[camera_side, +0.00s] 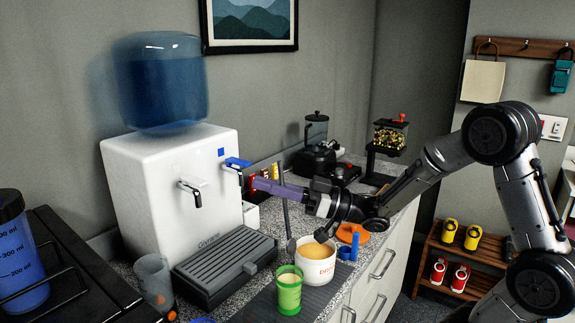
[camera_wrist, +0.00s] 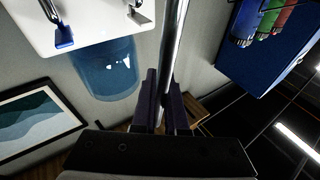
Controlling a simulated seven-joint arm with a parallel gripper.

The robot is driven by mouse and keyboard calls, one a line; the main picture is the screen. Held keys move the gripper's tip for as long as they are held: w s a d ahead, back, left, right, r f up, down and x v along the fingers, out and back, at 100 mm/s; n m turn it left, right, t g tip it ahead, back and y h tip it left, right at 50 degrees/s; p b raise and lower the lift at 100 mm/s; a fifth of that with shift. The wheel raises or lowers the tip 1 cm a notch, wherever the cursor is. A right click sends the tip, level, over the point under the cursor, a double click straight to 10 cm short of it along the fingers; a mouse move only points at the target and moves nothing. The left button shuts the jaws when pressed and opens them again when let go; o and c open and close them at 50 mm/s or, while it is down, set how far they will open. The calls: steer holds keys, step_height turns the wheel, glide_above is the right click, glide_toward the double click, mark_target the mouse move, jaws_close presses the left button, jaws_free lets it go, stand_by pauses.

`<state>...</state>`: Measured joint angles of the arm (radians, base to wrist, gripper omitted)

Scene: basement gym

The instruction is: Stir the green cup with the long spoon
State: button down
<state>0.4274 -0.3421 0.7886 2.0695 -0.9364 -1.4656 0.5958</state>
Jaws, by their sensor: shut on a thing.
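My gripper (camera_side: 262,185) has purple fingers and is shut on the long spoon (camera_side: 286,215), a thin metal rod held nearly upright. In the wrist view the spoon's shiny handle (camera_wrist: 175,40) runs between the fingers. The spoon's dark lower end (camera_side: 291,245) shows by the left rim of the white tub, above the green cup in the picture. I cannot tell its exact depth. The green cup (camera_side: 289,292) stands upright on a dark mat in front of the tub, with pale contents. The spoon looks clear of the cup.
The white tub (camera_side: 318,272) of tan powder stands close behind the cup. A water dispenser (camera_side: 150,185) with a drip tray (camera_side: 225,262) is left. A clear cup (camera_side: 154,280) stands front left. An orange lid (camera_side: 352,233) and blue scoop (camera_side: 349,250) lie right of the tub.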

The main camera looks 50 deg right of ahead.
steer(key=shift+a+f, duration=0.15)
steer(key=shift+a, duration=0.05)
step_height(320, 180, down, 13)
stand_by(1.4)
steer(key=shift+w, duration=0.1)
stand_by(0.5)
